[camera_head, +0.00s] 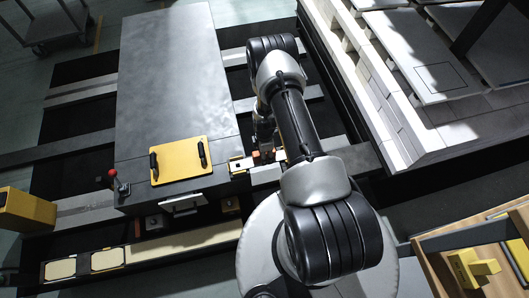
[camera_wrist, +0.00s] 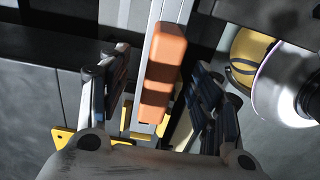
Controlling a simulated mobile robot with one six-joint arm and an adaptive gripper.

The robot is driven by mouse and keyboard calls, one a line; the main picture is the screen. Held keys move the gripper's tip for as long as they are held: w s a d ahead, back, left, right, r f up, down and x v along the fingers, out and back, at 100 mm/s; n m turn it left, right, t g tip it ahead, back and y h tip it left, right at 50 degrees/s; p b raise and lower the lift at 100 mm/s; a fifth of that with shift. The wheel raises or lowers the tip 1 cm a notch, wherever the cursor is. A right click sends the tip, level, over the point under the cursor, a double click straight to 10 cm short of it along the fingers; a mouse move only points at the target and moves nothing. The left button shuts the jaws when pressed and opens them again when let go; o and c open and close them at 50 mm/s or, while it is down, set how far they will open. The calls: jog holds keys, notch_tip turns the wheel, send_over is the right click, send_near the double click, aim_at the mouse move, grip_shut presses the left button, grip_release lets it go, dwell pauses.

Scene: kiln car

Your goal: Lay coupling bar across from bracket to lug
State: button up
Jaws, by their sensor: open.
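My gripper (camera_head: 264,134) reaches down beside the right edge of the grey machine in the head view. In the wrist view my gripper (camera_wrist: 158,70) is open, with one finger on each side of an orange block (camera_wrist: 160,75). The block sits along a pale metal strip (camera_wrist: 170,15), apparently the coupling bar. Yellow bracket parts (camera_wrist: 132,125) show below the orange block. In the head view the orange part (camera_head: 268,156) lies right of a white and yellow bracket (camera_head: 240,165). The lug, and whether the bar's far end rests on anything, I cannot make out.
Pale brickwork (camera_head: 400,115) stands to the right. A wooden crate (camera_head: 440,272) with yellow blocks is at lower right.

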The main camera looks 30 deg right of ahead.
jog(key=shift+r, duration=0.55)
notch_tip(320, 180, up, 12)
dwell(0.6)
dwell(0.8)
jog(key=w+a+r+m+t, duration=0.1)
jog(key=a+r+m, duration=0.2)
jog(key=r, duration=1.1)
jog(key=a+r+m+t, duration=0.1)
jog(key=a+r+m, duration=0.2)
jog(key=r, duration=1.2)
jog(key=s+a+r+m+t, duration=0.1)
jog(key=s+a+r+m, duration=0.2)
jog(key=s+r, duration=0.5)
jog(key=s+a+r+m+t, duration=0.1)
jog(key=s+a+r+m, duration=0.2)
jog(key=s+r+m, duration=0.2)
jog(key=s+r, duration=0.3)
jog(key=s, duration=0.4)
jog(key=shift+s+a+r+m+t, duration=0.25)
jog(key=shift+a+r+m+t, duration=0.05)
jog(key=shift+a+r+m, duration=0.1)
